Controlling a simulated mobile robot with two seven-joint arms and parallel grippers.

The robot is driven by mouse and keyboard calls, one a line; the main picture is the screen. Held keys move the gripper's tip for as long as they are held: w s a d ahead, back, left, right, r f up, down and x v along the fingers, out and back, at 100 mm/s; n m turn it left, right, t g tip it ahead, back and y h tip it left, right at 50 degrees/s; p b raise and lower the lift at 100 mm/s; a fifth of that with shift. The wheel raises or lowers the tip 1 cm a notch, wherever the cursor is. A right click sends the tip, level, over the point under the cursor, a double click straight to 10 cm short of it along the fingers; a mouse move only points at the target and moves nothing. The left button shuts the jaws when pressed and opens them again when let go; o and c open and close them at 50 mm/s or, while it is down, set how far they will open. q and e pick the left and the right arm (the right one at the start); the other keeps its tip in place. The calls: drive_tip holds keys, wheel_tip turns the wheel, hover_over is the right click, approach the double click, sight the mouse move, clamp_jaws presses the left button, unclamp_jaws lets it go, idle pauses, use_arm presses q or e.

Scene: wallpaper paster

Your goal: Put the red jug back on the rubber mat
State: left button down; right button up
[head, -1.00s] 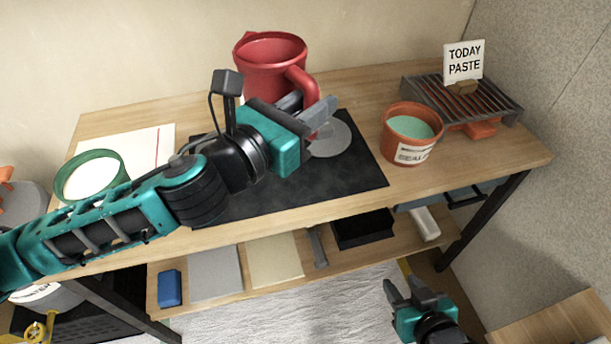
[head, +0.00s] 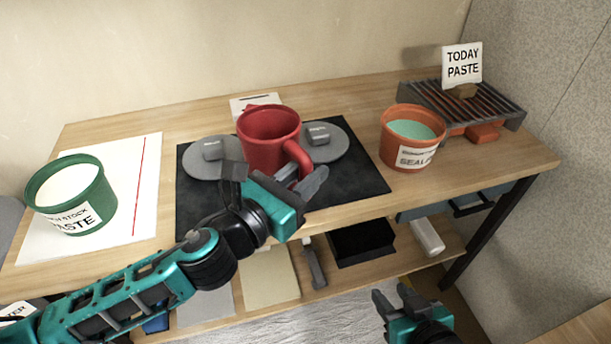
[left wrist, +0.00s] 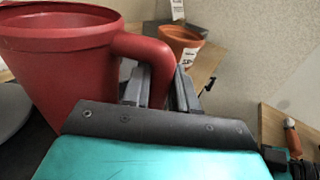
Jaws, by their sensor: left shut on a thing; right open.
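The red jug (head: 268,135) is upright over the middle of the black rubber mat (head: 345,185), between two round grey plates. My left gripper (head: 308,190) is shut on the jug's handle, at the jug's right front side. In the left wrist view the handle of the jug (left wrist: 60,60) runs down between the fingers (left wrist: 160,88). The jug's base is partly hidden by my gripper, so I cannot tell whether it touches the mat. My right gripper (head: 400,302) is open and empty, low in front of the bench.
Grey plates with small blocks, left (head: 205,165) and right (head: 335,150), flank the jug. An orange sealer tub (head: 408,150) stands right of the mat, a green paste tub (head: 80,200) left on white paper. A grill rack (head: 480,108) is at the back right.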

use_arm(q)
drive_tip(key=c, duration=0.9)
unclamp_jaws()
drive_tip(key=shift+f, duration=0.1)
drive_tip(key=shift+s+r, duration=0.1)
drive_tip(key=shift+r, duration=0.1)
drive_tip(key=shift+b+v, duration=0.75)
drive_tip(key=shift+v, duration=5.2)
drive_tip(key=shift+a, duration=0.1)
